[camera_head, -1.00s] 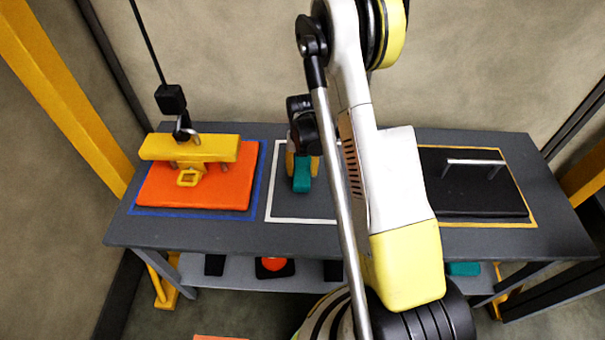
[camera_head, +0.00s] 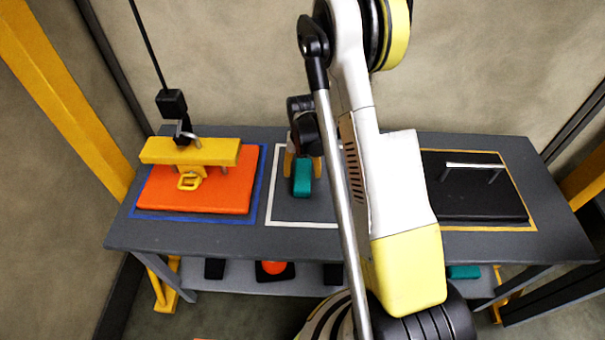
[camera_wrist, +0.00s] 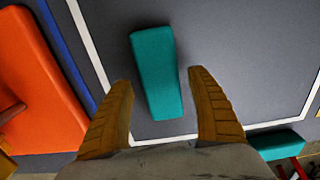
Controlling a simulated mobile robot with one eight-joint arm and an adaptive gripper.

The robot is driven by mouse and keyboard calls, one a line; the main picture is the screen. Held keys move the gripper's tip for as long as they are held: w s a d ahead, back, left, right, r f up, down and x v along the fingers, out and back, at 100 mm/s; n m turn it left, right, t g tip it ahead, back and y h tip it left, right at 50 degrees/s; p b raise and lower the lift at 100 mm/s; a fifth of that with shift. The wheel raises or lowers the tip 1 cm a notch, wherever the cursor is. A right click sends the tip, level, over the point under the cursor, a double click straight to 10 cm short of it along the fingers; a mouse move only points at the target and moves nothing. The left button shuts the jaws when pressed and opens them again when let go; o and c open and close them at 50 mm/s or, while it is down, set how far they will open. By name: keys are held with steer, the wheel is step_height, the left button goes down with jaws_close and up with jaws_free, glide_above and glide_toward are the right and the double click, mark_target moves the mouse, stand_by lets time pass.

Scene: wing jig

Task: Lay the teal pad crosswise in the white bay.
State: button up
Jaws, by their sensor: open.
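The teal pad (camera_head: 302,181) is a long block lying inside the white-outlined bay (camera_head: 296,214). In the wrist view the pad (camera_wrist: 157,75) lies with its long side roughly along the bay's left white line (camera_wrist: 91,48); its near end is short of the front line. My gripper (camera_head: 302,166) is open above the bay. In the wrist view its yellow fingers (camera_wrist: 162,82) stand on either side of the pad's near half, with a gap on both sides. My arm hides the bay's right part in the head view.
An orange pad (camera_head: 160,197) with a yellow hoist-hung fixture (camera_head: 190,152) fills the blue bay on the left. A black plate (camera_head: 480,200) with a metal handle lies in the yellow bay on the right. A lower shelf holds another teal block (camera_head: 464,272) and dark items.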

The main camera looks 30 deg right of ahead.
step_height(320, 180, up, 10)
steer(key=p, duration=0.3)
step_height(320, 180, up, 9)
steer(key=m+t, duration=0.1)
steer(key=m, duration=0.5)
glide_above(303, 174)
steer(key=s+a, duration=0.1)
steer(key=a, duration=0.3)
steer(key=s+a+r+m+t, duration=0.3)
steer(key=s+a+r+m, duration=0.2)
steer(key=m, duration=0.6)
steer(key=s+a+r+m+t, duration=0.3)
steer(key=s+a+r+m, duration=0.3)
steer(key=s+r+m, duration=0.3)
steer(key=s+m, duration=0.2)
steer(key=m, duration=0.1)
steer(key=shift+s+a, duration=0.3)
steer(key=shift+s, duration=0.1)
